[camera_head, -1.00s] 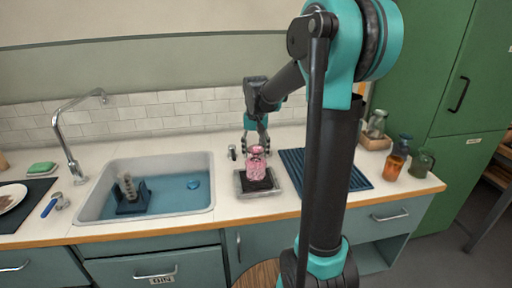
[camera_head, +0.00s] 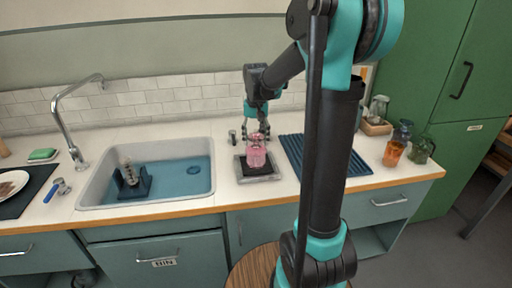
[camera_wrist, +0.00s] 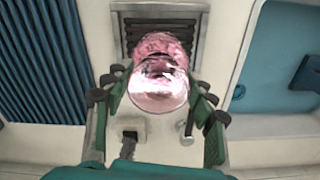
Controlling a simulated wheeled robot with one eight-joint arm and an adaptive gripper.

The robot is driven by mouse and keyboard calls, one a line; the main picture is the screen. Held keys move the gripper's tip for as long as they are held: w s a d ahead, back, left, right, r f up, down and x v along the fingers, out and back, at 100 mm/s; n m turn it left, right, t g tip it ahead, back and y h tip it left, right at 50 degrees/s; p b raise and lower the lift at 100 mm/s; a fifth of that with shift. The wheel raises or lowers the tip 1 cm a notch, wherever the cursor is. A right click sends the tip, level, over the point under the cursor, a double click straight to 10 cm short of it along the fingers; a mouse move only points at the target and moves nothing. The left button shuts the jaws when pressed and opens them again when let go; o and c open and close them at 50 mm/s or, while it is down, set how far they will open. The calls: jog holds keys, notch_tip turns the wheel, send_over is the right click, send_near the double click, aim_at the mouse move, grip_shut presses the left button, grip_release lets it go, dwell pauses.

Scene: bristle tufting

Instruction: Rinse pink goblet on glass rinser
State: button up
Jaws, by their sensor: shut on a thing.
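The pink goblet (camera_head: 256,152) is clear pink glass and is held over the glass rinser (camera_head: 259,178), a square grey-framed unit with a dark grate set on the counter. My gripper (camera_head: 256,133) is shut on the goblet, coming from behind it. In the wrist view the goblet (camera_wrist: 158,75) sits between the two fingers (camera_wrist: 158,90), with the slatted rinser grate (camera_wrist: 189,25) beyond it. Whether the goblet touches the grate cannot be told.
A sink (camera_head: 90,192) with a dark rack (camera_head: 134,185) lies to the left. A blue ribbed mat (camera_head: 325,160) lies close on the right. An amber bottle (camera_head: 395,150) and a green jug (camera_head: 420,150) stand farther right. A small metal fitting (camera_head: 232,137) stands behind the rinser.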

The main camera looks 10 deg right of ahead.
jog(key=shift+f, duration=0.6)
dwell(1.5)
jog(key=shift+r, duration=3.55)
